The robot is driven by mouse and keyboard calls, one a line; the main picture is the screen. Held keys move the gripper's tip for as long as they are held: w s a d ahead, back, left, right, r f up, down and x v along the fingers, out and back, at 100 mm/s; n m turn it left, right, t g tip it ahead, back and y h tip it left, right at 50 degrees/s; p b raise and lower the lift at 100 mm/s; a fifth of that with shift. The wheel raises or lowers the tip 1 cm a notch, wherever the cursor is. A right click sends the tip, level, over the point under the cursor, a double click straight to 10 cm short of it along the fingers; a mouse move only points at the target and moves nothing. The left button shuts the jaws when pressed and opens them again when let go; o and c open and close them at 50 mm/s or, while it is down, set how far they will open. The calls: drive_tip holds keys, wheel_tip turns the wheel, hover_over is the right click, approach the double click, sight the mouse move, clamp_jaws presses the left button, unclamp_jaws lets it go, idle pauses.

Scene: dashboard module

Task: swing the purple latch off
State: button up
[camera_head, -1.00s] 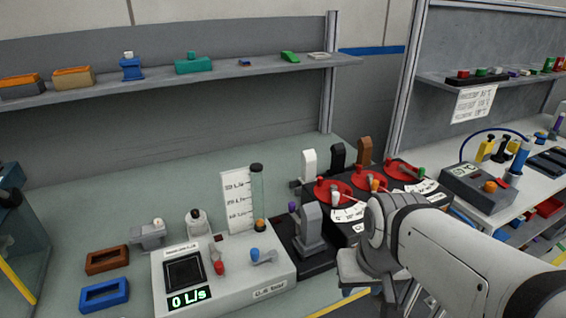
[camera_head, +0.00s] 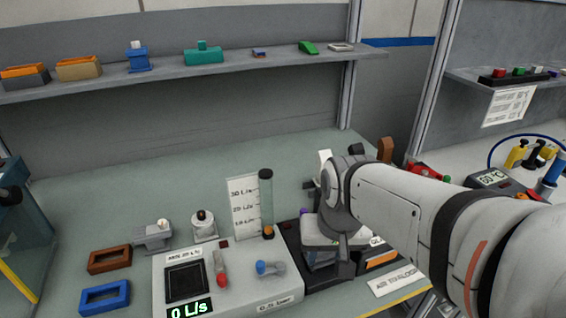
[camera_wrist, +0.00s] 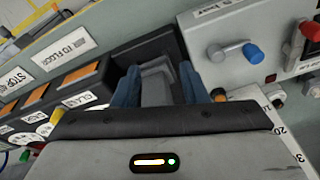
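The purple latch (camera_head: 303,212) shows only as a small purple tip in the head view, beside the grey upright on the dark base (camera_head: 342,271). My arm and gripper hide most of that upright. My gripper (camera_head: 322,258) is over the dark base, pointing down. In the wrist view my gripper (camera_wrist: 157,88) has its two blue-grey fingers apart, one on each side of the grey upright (camera_wrist: 156,78). I cannot tell whether they touch it. The purple part is not visible in the wrist view.
The flow panel (camera_head: 240,287) reads 0 L/s and carries a red lever (camera_head: 221,274) and a blue knob (camera_head: 262,267), close left of my gripper. A clear tube (camera_head: 266,200) stands behind it. The module with red discs (camera_head: 424,170) is mostly behind my arm.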

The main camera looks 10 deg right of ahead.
drive_tip(key=w+r+m+g+p, duration=0.1)
drive_tip(key=w+r+m+p, duration=0.2)
drive_tip(key=w+r, duration=0.15)
drive_tip(key=m+g+y+p, duration=0.2)
drive_tip(key=m+y+p, duration=0.2)
drive_tip(key=m, duration=0.7)
approach(305, 209)
wheel_tip(305, 209, down, 2)
drive_tip(key=x, duration=0.7)
drive_tip(key=shift+a+p, duration=0.35)
drive_tip(key=shift+a, duration=0.1)
drive_tip(key=shift+c, duration=0.2)
